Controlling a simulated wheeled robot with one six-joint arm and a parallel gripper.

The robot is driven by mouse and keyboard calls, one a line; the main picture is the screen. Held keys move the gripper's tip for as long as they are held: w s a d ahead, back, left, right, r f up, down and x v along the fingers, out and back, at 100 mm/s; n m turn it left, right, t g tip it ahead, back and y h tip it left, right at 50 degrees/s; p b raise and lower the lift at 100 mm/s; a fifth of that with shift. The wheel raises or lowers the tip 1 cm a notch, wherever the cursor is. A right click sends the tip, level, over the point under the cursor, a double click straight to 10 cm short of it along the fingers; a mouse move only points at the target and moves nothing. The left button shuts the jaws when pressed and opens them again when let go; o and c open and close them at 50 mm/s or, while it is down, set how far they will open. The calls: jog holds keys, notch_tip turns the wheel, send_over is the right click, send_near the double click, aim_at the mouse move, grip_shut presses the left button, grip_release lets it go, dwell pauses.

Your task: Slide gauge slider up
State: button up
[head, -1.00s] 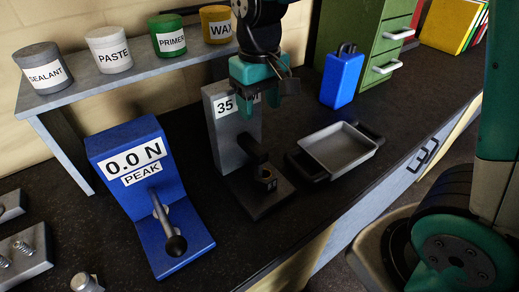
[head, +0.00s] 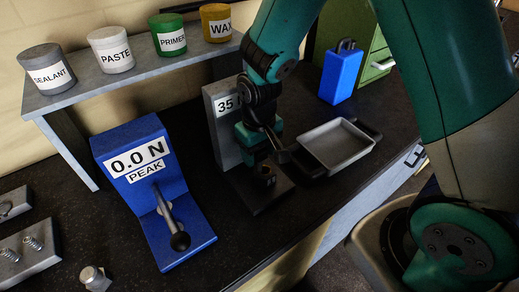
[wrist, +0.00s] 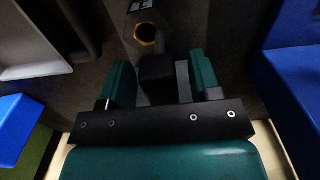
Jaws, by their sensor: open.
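The height gauge (head: 222,125) is a grey upright plate with a "35" label, standing on a dark base (head: 262,198). Its dark slider is mostly hidden by my gripper in the head view. In the wrist view the black slider block (wrist: 156,70) sits between the two teal fingers of my gripper (wrist: 158,84). The fingers are open, with a visible gap at least on the right side of the block. A hexagonal brass-coloured part (wrist: 147,33) stands on the base beyond the slider. My gripper also shows in front of the upright in the head view (head: 262,152).
A blue force tester (head: 155,190) reading "0.0 N" stands left of the gauge. A grey tray (head: 337,146) with dark handles lies to the right. A blue case (head: 340,76) stands behind it. A shelf (head: 130,75) with several labelled pots is at the back left.

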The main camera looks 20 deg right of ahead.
jog(key=shift+c, duration=0.4)
grip_shut()
notch_tip(320, 180, up, 5)
jog(key=p, duration=0.3)
jog(key=shift+f, duration=0.15)
jog(key=shift+w+f, duration=0.1)
jog(key=shift+w, duration=0.05)
jog(key=shift+o, duration=0.4)
grip_release()
notch_tip(320, 180, up, 18)
jog(key=b, duration=0.3)
jog(key=shift+f+b, duration=0.25)
jog(key=shift+b, duration=0.05)
